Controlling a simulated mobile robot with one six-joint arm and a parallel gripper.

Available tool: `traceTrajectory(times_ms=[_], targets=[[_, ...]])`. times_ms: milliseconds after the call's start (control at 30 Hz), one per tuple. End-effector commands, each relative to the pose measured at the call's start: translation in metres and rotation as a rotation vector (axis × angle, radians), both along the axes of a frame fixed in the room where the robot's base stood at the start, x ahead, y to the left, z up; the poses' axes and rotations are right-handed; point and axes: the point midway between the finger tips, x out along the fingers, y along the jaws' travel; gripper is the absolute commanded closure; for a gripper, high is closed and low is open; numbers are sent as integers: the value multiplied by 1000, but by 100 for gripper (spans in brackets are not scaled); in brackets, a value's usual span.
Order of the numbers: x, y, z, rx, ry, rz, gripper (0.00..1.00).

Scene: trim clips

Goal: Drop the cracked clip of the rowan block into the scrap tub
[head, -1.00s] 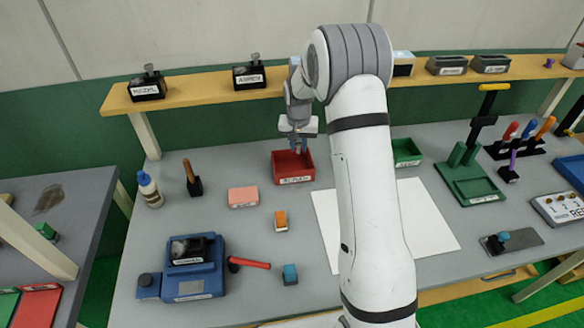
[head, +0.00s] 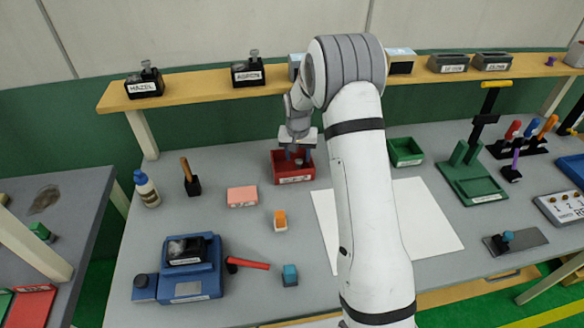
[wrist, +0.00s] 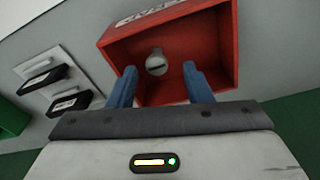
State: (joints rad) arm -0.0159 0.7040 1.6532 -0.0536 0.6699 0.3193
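The red tub (head: 294,180) stands at the back of the grey bench, with a white label on its front. My gripper (head: 298,158) is over it, fingers pointing down at its opening. In the wrist view, the blue fingers of my gripper (wrist: 160,74) are spread apart at the tub's mouth. A small pale grey rounded piece with a dark slit, likely the clip (wrist: 156,62), shows inside the red tub (wrist: 225,45), between and beyond the fingertips, apparently not touched by them. A black block (head: 186,261) sits in the blue fixture (head: 205,284); its label is unreadable.
A green tub (head: 405,160) stands right of the red one. A pink block (head: 242,197), an orange-topped piece (head: 280,224) and a red-handled tool (head: 248,264) lie in front. Labelled blocks, including Hazel (head: 145,88), line the back shelf (head: 200,92).

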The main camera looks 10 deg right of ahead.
Motion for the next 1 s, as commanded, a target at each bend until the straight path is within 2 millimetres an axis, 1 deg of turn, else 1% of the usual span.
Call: traceTrajectory(times_ms=[233,300,367,600,700,833,1000], targets=[[0,0,1,0,0,1,53],[0,0,4,0,-2,0,53],[0,1,10,0,-3,0,53],[-5,2,50,1,-5,0,53],[-6,2,64,0,-4,0,53],[-8,3,75,1,-1,0,53],[-9,3,78,0,0,0,53]])
